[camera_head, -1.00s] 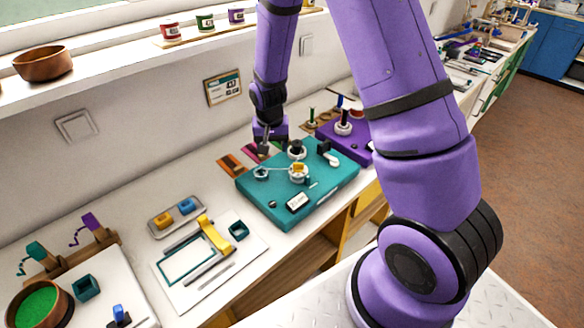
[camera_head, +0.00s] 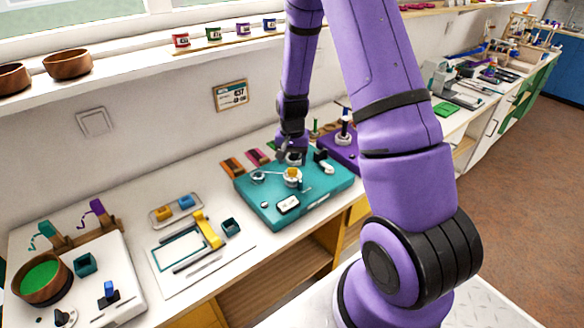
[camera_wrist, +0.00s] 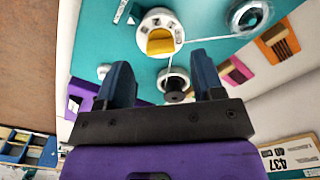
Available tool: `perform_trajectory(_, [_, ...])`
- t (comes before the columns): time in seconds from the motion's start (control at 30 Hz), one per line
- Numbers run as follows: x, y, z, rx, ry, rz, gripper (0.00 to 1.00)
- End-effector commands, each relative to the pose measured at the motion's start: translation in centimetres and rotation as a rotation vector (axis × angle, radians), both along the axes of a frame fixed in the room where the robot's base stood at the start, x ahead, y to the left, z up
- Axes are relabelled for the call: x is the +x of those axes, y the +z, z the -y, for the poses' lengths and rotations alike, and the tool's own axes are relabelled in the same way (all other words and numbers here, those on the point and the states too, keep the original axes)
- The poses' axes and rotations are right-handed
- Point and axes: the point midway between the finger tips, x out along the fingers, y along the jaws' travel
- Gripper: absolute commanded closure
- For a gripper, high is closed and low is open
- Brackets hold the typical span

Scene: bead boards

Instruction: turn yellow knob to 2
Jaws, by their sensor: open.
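The yellow knob (camera_head: 293,176) sits on a white round dial on top of the teal board (camera_head: 268,212). In the wrist view the yellow knob (camera_wrist: 160,42) shows beyond my fingertips, with small dark marks around its dial; I cannot read which mark it points to. My gripper (camera_head: 289,156) is above the back part of the teal board. In the wrist view my gripper (camera_wrist: 163,82) has its two dark blue fingers apart with nothing held. A black knob (camera_wrist: 174,88) on a silver dial shows between the fingers. The yellow knob is apart from both fingers.
Another silver dial (camera_wrist: 250,16) lies on the teal board, joined by a white line. A purple board (camera_head: 344,150) stands right behind the teal one. A white board with a yellow handle (camera_head: 208,229) lies to the left. The wall rises close behind.

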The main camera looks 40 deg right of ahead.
Motion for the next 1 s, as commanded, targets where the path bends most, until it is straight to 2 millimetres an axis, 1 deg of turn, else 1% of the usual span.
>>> perform_trajectory(0.03, [-0.1, -0.9, 0.0, 0.001, -0.001, -0.002, 0.38])
perform_trajectory(0.1, [-0.1, -1.8, 0.0, 0.001, -0.001, -0.002, 0.38])
perform_trajectory(0.23, [0.0, -3.0, 0.0, 0.000, 0.000, -0.001, 0.38])
perform_trajectory(0.4, [0.0, -3.7, 0.0, 0.000, 0.001, 0.001, 0.38])
perform_trajectory(0.67, [0.0, -3.7, 0.0, 0.000, 0.001, 0.001, 0.38])
perform_trajectory(0.7, [0.0, -3.7, 0.0, 0.000, 0.001, 0.001, 0.47])
perform_trajectory(0.87, [0.0, -3.7, 0.0, -0.001, 0.001, 0.001, 0.84])
perform_trajectory(0.9, [0.0, -3.7, 0.0, -0.001, 0.001, 0.001, 0.88])
perform_trajectory(1.0, [0.0, -3.7, 0.0, -0.001, 0.002, 0.001, 0.88])
